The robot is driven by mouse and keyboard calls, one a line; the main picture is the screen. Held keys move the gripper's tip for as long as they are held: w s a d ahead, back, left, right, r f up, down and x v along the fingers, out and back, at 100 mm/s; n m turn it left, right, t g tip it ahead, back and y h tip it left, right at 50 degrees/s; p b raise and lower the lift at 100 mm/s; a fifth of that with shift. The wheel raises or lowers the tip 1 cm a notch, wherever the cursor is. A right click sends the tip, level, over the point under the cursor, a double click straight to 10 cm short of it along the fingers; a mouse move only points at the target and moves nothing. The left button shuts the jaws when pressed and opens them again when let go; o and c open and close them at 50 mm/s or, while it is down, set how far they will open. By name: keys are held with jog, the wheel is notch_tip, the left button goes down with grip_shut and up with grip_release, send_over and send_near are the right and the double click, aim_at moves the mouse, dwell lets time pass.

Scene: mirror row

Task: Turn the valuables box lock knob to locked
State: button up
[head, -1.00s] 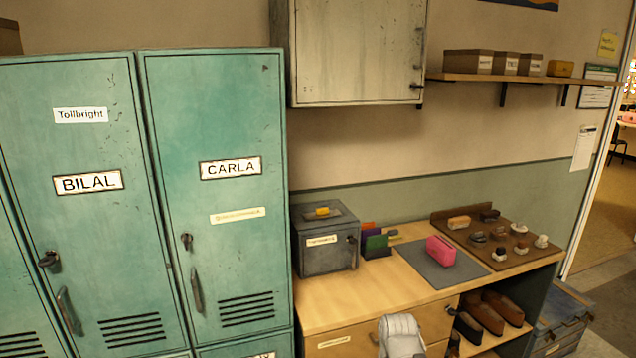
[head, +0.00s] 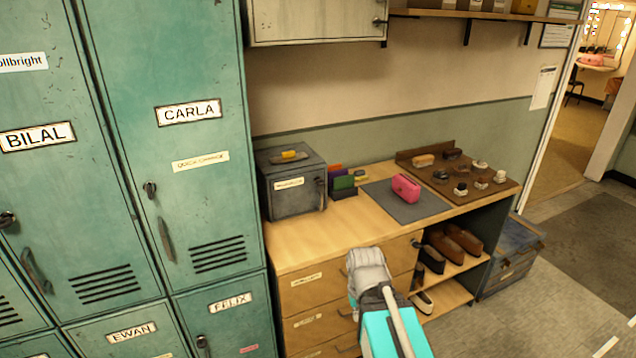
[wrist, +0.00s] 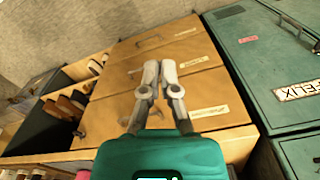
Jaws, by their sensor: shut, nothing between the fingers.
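The valuables box is likely the grey metal box (head: 283,204) on the left of the wooden counter, against the lockers; its label is too small to read. A small dark lock knob (head: 320,182) shows near the right edge of its front, but its setting cannot be made out. A yellow item lies on its lid. My gripper (wrist: 160,66) is shut and empty in the wrist view, seen against the drawer fronts. In the head view my arm's end is in front of the counter, below and right of the box and apart from it. The box is not in the wrist view.
Teal lockers (head: 180,75) stand left. On the counter (head: 300,240) are colored upright items (head: 343,183), a pink case (head: 406,187) on a grey mat, and a brown tray (head: 502,190) of small items. A wall cabinet (head: 310,22) hangs above. Counter space before the box is clear.

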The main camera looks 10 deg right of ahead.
jog(key=o, duration=0.4)
jog(key=shift+w+a+f, duration=0.1)
jog(key=shift+w+a, duration=0.1)
jog(key=shift+w, duration=0.15)
jog(key=o, duration=0.6)
jog(key=w, duration=0.1)
jog(key=w+a+m+t+y, duration=0.1)
jog(key=w, duration=0.1)
jog(key=w+a+m+y+b, duration=0.1)
jog(key=shift+w+a+f+t, duration=0.2)
jog(key=shift+a+t, duration=0.05)
jog(key=shift+t, duration=0.05)
jog(key=w+a+m+t+y+b, duration=0.1)
jog(key=w+a+m+t+y, duration=0.15)
jog(key=w, duration=0.25)
jog(key=m+t+y+b, duration=0.1)
jog(key=m+t+b, duration=0.4)
jog(key=m+t, duration=1.55)
send_near(322, 184)
jog(key=s+d+r+m+g, duration=0.2)
jog(key=s+r+m+g, duration=0.2)
jog(key=r+m+g, duration=0.25)
jog(key=shift+d+f+m+g, duration=0.15)
jog(key=shift+f+m+g, duration=0.05)
jog(key=shift+m+g, duration=0.25)
jog(key=shift+w, duration=0.15)
jog(key=x, duration=1.3)
jog(key=shift+w+a, duration=0.2)
jog(key=shift+w, duration=0.1)
